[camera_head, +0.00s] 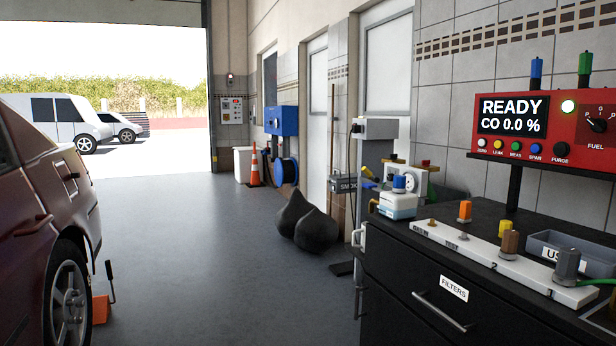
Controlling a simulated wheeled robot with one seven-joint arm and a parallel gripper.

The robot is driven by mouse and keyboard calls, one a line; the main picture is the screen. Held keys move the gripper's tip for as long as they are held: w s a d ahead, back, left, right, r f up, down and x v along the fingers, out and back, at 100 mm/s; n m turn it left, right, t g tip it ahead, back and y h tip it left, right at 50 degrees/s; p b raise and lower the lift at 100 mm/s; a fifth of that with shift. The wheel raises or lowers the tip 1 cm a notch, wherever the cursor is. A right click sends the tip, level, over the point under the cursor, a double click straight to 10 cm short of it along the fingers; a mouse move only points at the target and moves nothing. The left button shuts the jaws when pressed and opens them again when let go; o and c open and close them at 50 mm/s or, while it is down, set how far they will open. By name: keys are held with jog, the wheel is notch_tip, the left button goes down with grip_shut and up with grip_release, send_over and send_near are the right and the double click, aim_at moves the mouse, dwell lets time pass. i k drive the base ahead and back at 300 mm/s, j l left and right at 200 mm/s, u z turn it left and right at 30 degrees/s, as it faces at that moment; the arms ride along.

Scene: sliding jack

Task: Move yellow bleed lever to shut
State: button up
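I cannot tell for certain which part is the yellow bleed lever. A yellow knob (505,228) stands on a long white manifold block (470,246) on the black cabinet at the right. A small yellow part (367,172) also shows farther back, beside the grey machine; its shape is too small to make out. An orange jack-like piece (100,308) with a dark upright handle (111,282) is on the floor at the lower left, beside the car's wheel. No lever position can be read. My gripper is not in view.
A dark red car (45,200) fills the left edge. The black cabinet (420,285) and a red analyser (548,130) take up the right. Dark sacks (305,222) lie by the wall, with an orange cone (254,168) beyond. The grey floor (220,270) between is clear.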

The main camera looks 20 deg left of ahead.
aim_at(368, 175)
jog(key=i+j+u, duration=0.2)
jog(key=i, duration=0.25)
jog(key=i+j+u, duration=0.15)
jog(key=i, duration=0.3)
jog(key=i+j+u, duration=0.2)
jog(key=i, duration=0.25)
jog(key=i+j, duration=0.35)
jog(key=i+j+u, duration=0.1)
jog(key=i+j, duration=0.25)
jog(key=i, duration=0.2)
jog(key=i+j, duration=0.3)
jog(key=i, duration=0.2)
jog(key=k+u, duration=0.05)
